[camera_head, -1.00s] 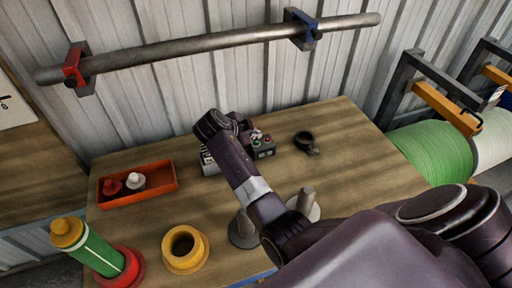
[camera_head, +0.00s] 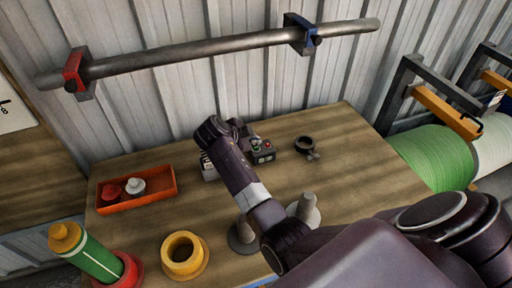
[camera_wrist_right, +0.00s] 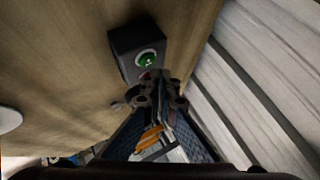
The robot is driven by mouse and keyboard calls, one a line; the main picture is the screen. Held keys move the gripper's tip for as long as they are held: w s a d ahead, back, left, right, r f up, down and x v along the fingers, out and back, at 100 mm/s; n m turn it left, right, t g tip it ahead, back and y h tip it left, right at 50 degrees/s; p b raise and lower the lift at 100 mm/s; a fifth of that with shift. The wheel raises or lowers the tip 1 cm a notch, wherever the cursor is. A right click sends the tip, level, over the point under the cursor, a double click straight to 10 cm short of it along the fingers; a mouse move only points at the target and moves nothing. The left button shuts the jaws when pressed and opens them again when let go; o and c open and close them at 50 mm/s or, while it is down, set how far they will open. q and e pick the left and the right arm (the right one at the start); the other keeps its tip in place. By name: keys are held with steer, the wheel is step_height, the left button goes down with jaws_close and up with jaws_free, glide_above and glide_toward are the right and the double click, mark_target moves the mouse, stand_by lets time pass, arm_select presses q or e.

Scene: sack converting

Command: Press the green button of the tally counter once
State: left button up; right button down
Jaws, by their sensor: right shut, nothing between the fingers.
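A small dark box (camera_head: 263,154) with a green button (camera_head: 256,144) and a red one stands towards the back of the table. In the right wrist view the box (camera_wrist_right: 124,42) shows its green button (camera_wrist_right: 147,59), with a white mark on it. The red button is mostly hidden behind my fingers there. My right gripper (camera_head: 243,128) is beside the box in the head view, partly hidden by its own wrist. In the right wrist view its fingers (camera_wrist_right: 160,90) are shut and empty, just below the green button in the picture. I cannot tell if they touch the box. My left gripper is out of view.
A box with white markings (camera_head: 208,168) is partly hidden by my arm. A dark ring-shaped object (camera_head: 305,145) lies to the right. A steel bar (camera_head: 200,48) crosses the wall behind.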

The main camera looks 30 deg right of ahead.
mark_target(255, 149)
steer(key=shift+f, duration=0.15)
stand_by(0.3)
steer(key=shift+f+b, duration=0.3)
steer(key=shift+b, duration=0.05)
steer(key=shift+f+b, duration=0.4)
steer(key=shift+f, duration=0.05)
stand_by(0.5)
stand_by(0.3)
steer(key=shift+r+p, duration=0.6)
steer(key=shift+r, duration=0.3)
step_height(255, 149, up, 5)
steer(key=p, duration=0.3)
steer(key=shift+p, duration=0.35)
